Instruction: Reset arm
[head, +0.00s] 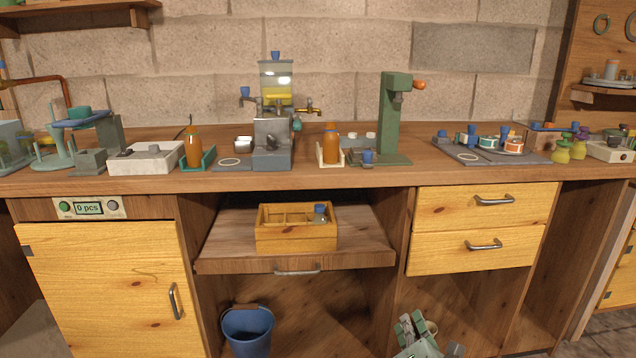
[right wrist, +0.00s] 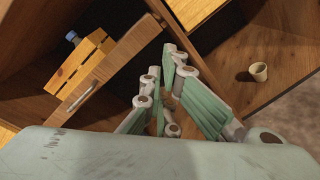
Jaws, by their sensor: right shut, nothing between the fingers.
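My right gripper (head: 416,326) shows at the bottom edge of the head view, right of centre, low in front of the bench and below the drawers. Its pale green fingers are shut and hold nothing. In the right wrist view the fingers (right wrist: 161,78) reach up from the grey-green palm, with the bench front beyond them. The rest of the right arm is mostly out of the frame. My left gripper is not in view.
A pulled-out shelf (head: 222,250) bears a wooden crate (head: 295,238) with a blue-capped bottle (head: 319,214). A blue bucket (head: 248,332) stands below. Two drawers (head: 440,252) are near the gripper. The wrist view shows a beige cup (right wrist: 258,72). The worktop (head: 330,180) carries several devices.

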